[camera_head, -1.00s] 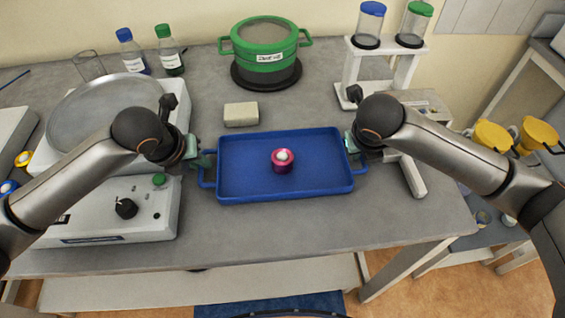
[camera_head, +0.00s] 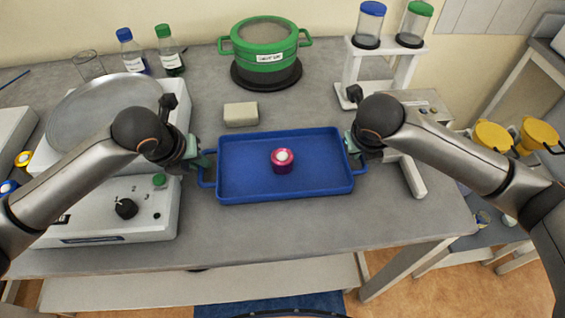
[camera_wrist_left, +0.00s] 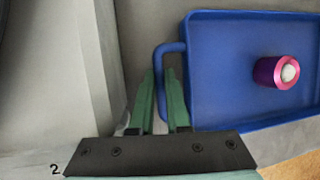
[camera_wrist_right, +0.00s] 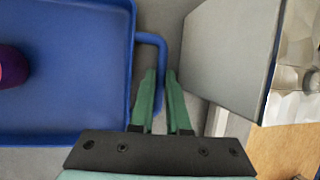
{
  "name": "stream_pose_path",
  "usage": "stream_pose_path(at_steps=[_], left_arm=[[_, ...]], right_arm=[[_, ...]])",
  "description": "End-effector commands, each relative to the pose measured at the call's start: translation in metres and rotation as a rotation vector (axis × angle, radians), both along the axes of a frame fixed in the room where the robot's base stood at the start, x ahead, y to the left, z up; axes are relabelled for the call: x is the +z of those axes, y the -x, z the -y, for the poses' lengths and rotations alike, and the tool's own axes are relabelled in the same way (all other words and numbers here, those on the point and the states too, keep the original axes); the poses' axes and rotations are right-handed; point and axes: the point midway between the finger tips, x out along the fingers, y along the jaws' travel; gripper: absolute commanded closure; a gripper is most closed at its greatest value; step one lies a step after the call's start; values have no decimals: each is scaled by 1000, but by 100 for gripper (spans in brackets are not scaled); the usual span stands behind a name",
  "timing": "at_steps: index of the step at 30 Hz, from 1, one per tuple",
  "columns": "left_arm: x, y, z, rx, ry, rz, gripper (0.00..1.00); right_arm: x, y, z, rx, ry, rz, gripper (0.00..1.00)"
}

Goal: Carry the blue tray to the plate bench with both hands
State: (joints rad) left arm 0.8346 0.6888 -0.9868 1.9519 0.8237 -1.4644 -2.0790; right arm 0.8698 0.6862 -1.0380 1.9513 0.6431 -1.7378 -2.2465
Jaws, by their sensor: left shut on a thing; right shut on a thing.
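The blue tray (camera_head: 240,187) is at the middle of the grey bench, with a handle at each short end. A magenta pot with a white top (camera_head: 283,161) stands upright in it. My left gripper (camera_head: 207,163) is shut on the tray's left handle; in the left wrist view the green fingers (camera_wrist_left: 160,95) close around the handle bar. My right gripper (camera_head: 352,150) is shut on the right handle; in the right wrist view its fingers (camera_wrist_right: 160,95) straddle that handle bar. I cannot tell whether the tray touches the bench. No plate bench can be made out for certain.
A white device with a round pan (camera_head: 105,110) stands close left of the tray. A pale block (camera_head: 241,114) and a green pot (camera_head: 264,45) are behind it. A white stand (camera_head: 385,60) with capped jars is behind right. The bench front is clear.

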Motion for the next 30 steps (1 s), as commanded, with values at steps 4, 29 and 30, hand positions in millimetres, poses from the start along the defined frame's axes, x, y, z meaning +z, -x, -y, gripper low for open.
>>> stream_pose_path(at_steps=[4,29,30], left_arm=[[2,-1,0,0,2,4,100],[52,0,0,0,1,2,100],[52,0,0,0,1,2,100]], right_arm=[[2,-1,0,0,-1,4,100],[52,0,0,-1,0,1,100],[52,0,0,-1,0,1,100]])
